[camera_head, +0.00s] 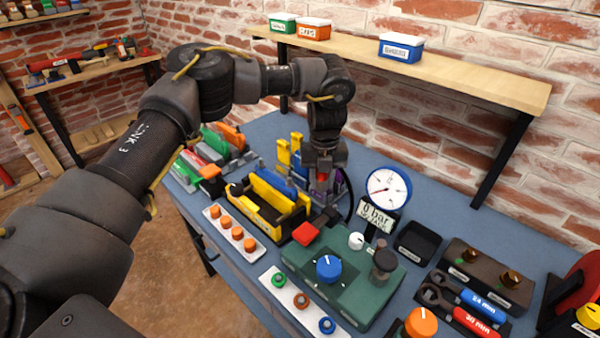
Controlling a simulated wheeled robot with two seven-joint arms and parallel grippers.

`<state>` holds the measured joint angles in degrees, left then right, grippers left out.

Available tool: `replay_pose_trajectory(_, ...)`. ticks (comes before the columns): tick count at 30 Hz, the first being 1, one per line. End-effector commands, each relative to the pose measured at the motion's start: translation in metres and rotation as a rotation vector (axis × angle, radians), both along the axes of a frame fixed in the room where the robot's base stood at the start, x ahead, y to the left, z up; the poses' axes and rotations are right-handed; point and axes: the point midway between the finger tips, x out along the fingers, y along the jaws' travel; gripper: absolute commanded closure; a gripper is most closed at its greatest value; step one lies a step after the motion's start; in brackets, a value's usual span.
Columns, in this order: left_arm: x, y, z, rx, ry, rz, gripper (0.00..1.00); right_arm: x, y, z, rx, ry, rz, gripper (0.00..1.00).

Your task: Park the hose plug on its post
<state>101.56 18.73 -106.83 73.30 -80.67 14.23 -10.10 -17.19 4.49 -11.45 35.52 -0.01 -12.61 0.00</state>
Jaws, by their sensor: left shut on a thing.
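My left gripper (323,168) points down at the back of the bench and is shut on a small, mostly hidden piece with a red part (322,177), which looks like the hose plug. A thin black hose (350,203) curves down beside it, left of the pressure gauge. A dark upright cylinder (384,262) stands on the green test box (348,290); I cannot tell whether it is the plug's post. My right gripper is not in view.
A round gauge (389,188) with a "0 bar" sign (376,217) stands right of my gripper. A yellow tool tote (268,210) is to its left. A black tray (419,242), wrenches (440,293) and a brass-fitting block (486,272) fill the right. A shelf (460,80) runs behind.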

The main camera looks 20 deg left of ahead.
Motion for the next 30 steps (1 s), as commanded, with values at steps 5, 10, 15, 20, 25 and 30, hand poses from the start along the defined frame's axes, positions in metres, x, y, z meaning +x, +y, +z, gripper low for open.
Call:
replay_pose_trajectory(5,0.024,-0.020,-0.020,0.000,0.000,0.002,0.96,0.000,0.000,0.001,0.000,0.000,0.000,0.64)
replay_pose_trajectory(10,0.041,-0.033,-0.034,0.000,0.000,0.002,0.96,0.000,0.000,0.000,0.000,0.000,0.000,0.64)
replay_pose_trajectory(15,0.042,-0.032,-0.066,-0.001,0.000,0.000,0.96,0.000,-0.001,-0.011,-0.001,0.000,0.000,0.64)
replay_pose_trajectory(20,0.042,-0.032,-0.080,-0.001,0.000,0.000,0.96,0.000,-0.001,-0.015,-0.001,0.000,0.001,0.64)
replay_pose_trajectory(25,0.043,-0.032,-0.084,0.000,-0.001,0.000,0.96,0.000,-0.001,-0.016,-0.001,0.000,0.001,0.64)
replay_pose_trajectory(30,0.043,-0.032,-0.084,0.000,-0.001,0.000,0.96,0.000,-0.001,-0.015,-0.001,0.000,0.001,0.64)
